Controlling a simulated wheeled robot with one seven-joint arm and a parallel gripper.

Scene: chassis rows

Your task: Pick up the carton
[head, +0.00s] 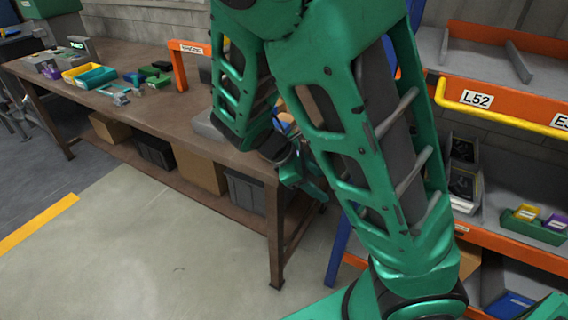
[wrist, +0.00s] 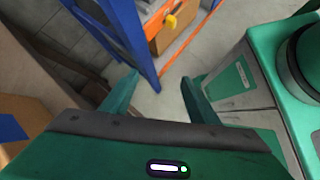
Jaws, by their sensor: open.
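My gripper (wrist: 155,95) is open, its two green fingers apart with only floor and a shelf post visible between them. In the head view my gripper (head: 306,182) hangs beside the bench's right end, partly behind my arm. A brown carton with a blue patch (wrist: 22,108) shows at the left edge of the wrist view, cut off by the frame, outside the fingers. Other brown boxes stand on the bench's lower shelf (head: 200,172) and on the rack (wrist: 177,34). I cannot tell which one the task names.
The brown workbench (head: 150,110) carries yellow and teal bins (head: 90,75) and small parts. The orange and blue rack (head: 500,110) stands to the right, with bins on its shelves. The floor (head: 150,240) in front of the bench is clear. My arm hides the middle.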

